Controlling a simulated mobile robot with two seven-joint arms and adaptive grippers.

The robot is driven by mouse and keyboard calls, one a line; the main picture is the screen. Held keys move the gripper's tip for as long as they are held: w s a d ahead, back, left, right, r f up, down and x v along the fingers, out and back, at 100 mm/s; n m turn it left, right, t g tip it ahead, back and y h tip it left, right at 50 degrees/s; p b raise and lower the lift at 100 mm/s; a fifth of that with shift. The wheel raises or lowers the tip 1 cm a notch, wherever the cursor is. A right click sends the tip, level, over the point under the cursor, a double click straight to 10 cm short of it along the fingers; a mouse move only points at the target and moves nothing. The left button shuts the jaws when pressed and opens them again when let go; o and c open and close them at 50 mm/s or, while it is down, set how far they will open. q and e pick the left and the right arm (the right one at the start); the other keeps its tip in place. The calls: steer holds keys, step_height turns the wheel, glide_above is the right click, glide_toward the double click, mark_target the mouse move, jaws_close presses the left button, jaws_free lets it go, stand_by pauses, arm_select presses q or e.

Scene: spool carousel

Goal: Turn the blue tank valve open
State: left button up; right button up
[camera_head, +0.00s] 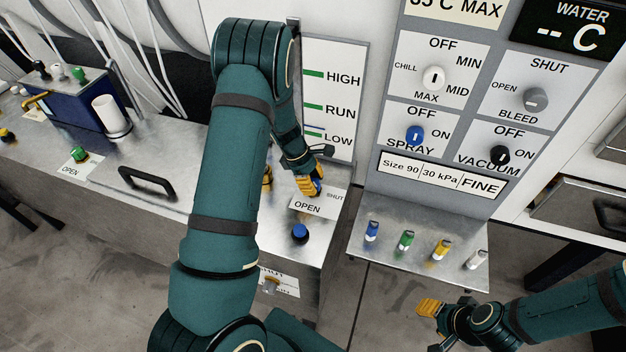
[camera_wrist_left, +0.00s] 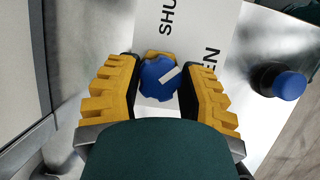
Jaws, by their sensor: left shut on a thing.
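The blue tank valve (camera_wrist_left: 157,82) is a lobed blue knob with a white pointer mark. In the left wrist view the mark slants to the upper right, between the SHUT and OPEN words on its white label. In the head view the valve (camera_head: 317,187) shows partly behind the fingers, beside the label (camera_head: 308,207). My left gripper (camera_head: 308,184) is shut on the valve, with a yellow finger on each side of it. My right gripper (camera_head: 428,308) is at the lower right, away from the valve; its finger gap is not clear.
A blue-topped black button (camera_head: 300,232) stands close in front of the label. A level gauge board (camera_head: 333,100) rises behind the left gripper. A black handle (camera_head: 147,183) is at left.

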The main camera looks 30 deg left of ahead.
arm_select(q)
steer(key=m+g, duration=0.1)
steer(key=m, duration=0.3)
steer(key=shift+d+f+m+g, duration=0.1)
steer(key=shift+f+m+g, duration=0.05)
steer(key=shift+m+g, duration=0.2)
steer(key=shift+s+m+g, duration=0.1)
steer(key=shift+m+g, duration=0.85)
steer(key=shift+m, duration=1.3)
steer(key=o, duration=1.2)
steer(key=v, duration=1.2)
steer(key=shift+d, duration=0.2)
